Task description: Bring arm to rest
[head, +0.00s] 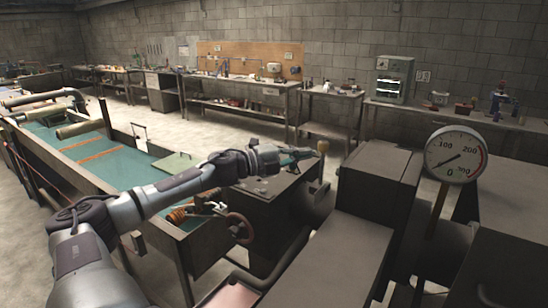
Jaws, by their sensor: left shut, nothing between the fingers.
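My left arm comes in from the lower left and stretches out toward the middle of the view. My left gripper (297,155) is at its end, shut and empty, above the dark metal box at the end of the green-topped bench. The fingers are small in the picture. My right gripper is not in view.
The long green-topped bench (110,155) runs to the left, with a handwheel (240,228) at its near end. Dark machine housings (380,172) and a round dial gauge (455,154) stand at the right. Workbenches line the back wall. Open floor (220,125) lies between.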

